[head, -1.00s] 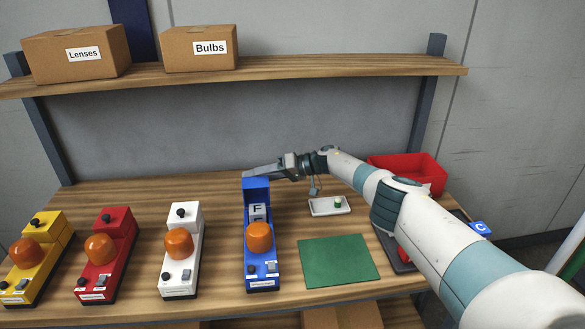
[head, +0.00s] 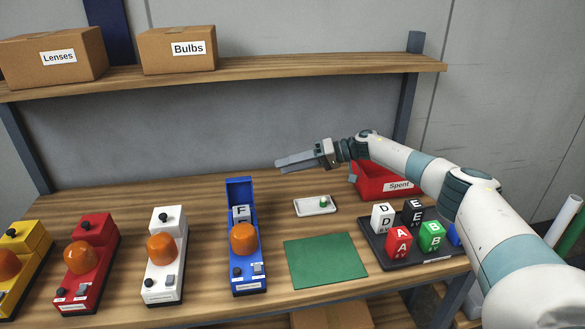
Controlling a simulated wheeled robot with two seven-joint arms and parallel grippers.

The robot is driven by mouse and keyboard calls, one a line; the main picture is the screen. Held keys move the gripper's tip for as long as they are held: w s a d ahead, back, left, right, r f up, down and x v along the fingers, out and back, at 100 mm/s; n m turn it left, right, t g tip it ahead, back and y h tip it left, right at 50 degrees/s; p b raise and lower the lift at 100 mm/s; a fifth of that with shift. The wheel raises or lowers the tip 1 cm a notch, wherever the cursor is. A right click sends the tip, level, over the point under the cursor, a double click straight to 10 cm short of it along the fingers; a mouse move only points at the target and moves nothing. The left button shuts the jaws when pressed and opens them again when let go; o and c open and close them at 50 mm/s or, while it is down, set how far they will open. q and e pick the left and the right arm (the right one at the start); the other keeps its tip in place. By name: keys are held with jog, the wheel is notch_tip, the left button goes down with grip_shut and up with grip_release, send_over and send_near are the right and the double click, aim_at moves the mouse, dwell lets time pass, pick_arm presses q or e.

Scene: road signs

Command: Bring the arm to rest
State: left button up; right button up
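My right arm comes in from the right of the head view. Its gripper (head: 293,162) is in the air above the back of the bench, right of and higher than the blue lamp unit (head: 246,262), touching nothing. Its fingers appear close together and edge-on, with nothing seen between them; whether they are fully shut is unclear. The blue unit has an orange dome, its back lid stands up, and a grey block marked F (head: 241,214) sits inside. My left gripper is not in view.
White (head: 165,268), red (head: 86,265) and yellow (head: 18,262) lamp units stand left. A green mat (head: 325,259), white tray (head: 305,208), dark tray of lettered blocks (head: 408,257) and red Spent bin (head: 372,184) lie right. A shelf (head: 290,69) holds Lenses (head: 54,60) and Bulbs (head: 178,52) boxes.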

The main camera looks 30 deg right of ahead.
jog(key=shift+s+d+r, duration=0.2)
jog(key=shift+s+d, duration=0.1)
jog(key=shift+d, duration=0.1)
dwell(0.8)
